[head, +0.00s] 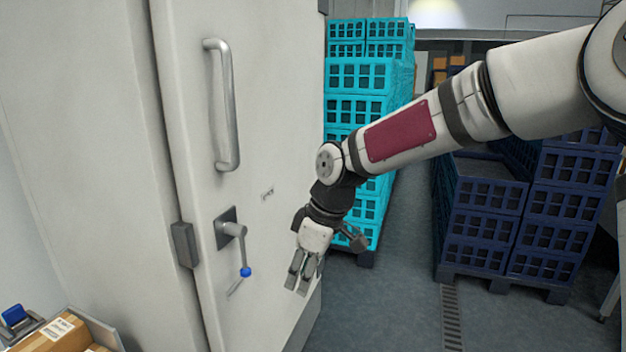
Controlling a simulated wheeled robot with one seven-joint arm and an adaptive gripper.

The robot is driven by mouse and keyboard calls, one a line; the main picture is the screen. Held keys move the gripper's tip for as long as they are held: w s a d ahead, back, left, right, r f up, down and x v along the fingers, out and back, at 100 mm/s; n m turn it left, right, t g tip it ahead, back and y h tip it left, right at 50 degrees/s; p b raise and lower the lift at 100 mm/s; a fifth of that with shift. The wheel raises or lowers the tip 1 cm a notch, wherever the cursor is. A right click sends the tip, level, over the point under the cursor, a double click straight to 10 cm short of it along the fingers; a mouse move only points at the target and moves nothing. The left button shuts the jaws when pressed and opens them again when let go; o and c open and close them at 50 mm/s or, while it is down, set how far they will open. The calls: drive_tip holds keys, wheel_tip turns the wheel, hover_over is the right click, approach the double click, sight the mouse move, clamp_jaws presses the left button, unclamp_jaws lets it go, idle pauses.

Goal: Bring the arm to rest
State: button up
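My arm reaches in from the upper right of the head view, bent at the wrist. My gripper (298,284) hangs downward in front of the white door (270,70), to the right of its lever handle. The two fingers show close together at their tips, and I see nothing held between them. From this angle I cannot tell whether a small gap is left. The door's face is partly hidden behind the gripper.
The door carries a long bar handle (222,105) and a lever (240,245) with a blue knob. Turquoise crates (358,77) are stacked behind my wrist. Dark blue crates (490,195) stand on the right. A cardboard box (62,335) is at lower left. Floor between stacks is clear.

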drive_tip(key=s+d+r+m+t+h+p, duration=0.1)
drive_tip(key=s+d+r+m+h, duration=0.1)
drive_tip(key=s+d+r+m, duration=0.45)
drive_tip(key=s+d+r+m+t+h+p, duration=0.1)
drive_tip(key=s+d+r+h, duration=0.2)
drive_tip(key=s+d, duration=0.6)
drive_tip(key=s+d+r+m+y, duration=0.1)
drive_tip(key=s+d+m, duration=0.2)
drive_tip(key=s, duration=0.4)
drive_tip(key=s+d+r+m+t+p, duration=0.1)
drive_tip(key=s+d+m, duration=0.2)
drive_tip(key=s, duration=0.4)
drive_tip(key=shift+r+y, duration=0.4)
drive_tip(key=shift+m, duration=0.25)
